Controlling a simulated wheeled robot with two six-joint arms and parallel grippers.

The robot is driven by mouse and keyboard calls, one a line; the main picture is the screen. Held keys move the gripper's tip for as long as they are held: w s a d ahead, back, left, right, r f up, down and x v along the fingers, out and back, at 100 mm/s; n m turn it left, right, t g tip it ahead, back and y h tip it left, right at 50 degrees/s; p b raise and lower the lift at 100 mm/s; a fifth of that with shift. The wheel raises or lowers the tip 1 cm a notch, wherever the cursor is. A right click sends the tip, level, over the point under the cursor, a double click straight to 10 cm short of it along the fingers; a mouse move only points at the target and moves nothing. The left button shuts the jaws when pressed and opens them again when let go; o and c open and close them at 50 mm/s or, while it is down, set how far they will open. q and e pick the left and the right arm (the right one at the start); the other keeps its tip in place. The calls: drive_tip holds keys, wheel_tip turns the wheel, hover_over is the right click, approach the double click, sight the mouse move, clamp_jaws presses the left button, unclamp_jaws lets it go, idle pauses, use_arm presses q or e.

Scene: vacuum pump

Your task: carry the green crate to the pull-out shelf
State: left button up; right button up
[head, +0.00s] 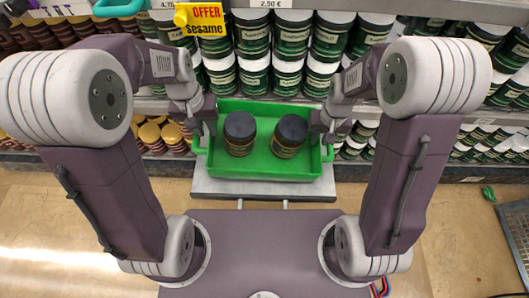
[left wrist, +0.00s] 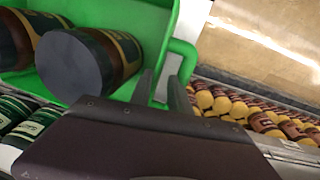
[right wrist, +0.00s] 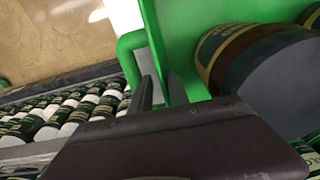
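The green crate (head: 265,170) holds two dark-lidded jars, a left jar (head: 240,133) and a right jar (head: 289,136), both upright. The crate is over a grey plate (head: 265,190), seemingly the pull-out shelf, in front of my purple base; I cannot tell whether it touches the plate. My left gripper (head: 207,132) is at the crate's left end, its fingers close around the green handle (left wrist: 184,54). My right gripper (head: 319,136) is at the right end, its fingers likewise on either side of the green handle (right wrist: 130,45). The fingertips are partly hidden.
Store shelves with green-labelled jars (head: 289,78) stand right behind the crate. A yellow sign (head: 202,19) juts out at the upper left. Yellow-lidded jars (head: 160,135) are at the lower left. A grey grated object (head: 515,235) is at the right edge.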

use_arm(q)
drive_tip(key=shift+o, duration=0.3)
drive_tip(key=shift+w+a+r, duration=0.3)
drive_tip(key=shift+a+r, duration=0.25)
use_arm(e)
drive_tip(key=shift+s+d+f, duration=0.15)
drive_tip(key=shift+s+d, duration=0.05)
drive_tip(key=shift+d, duration=0.25)
use_arm(q)
drive_tip(key=shift+s+d, duration=0.1)
drive_tip(key=shift+s, duration=0.05)
drive_tip(key=shift+f, duration=0.15)
use_arm(e)
drive_tip(key=o, duration=0.8)
drive_tip(key=shift+a, duration=0.1)
use_arm(q)
drive_tip(key=shift+d, duration=0.1)
use_arm(e)
drive_tip(key=r, duration=0.8)
drive_tip(key=s+r, duration=0.1)
drive_tip(key=r, duration=0.3)
drive_tip(key=shift+s+d, duration=0.1)
drive_tip(key=shift+d, duration=0.1)
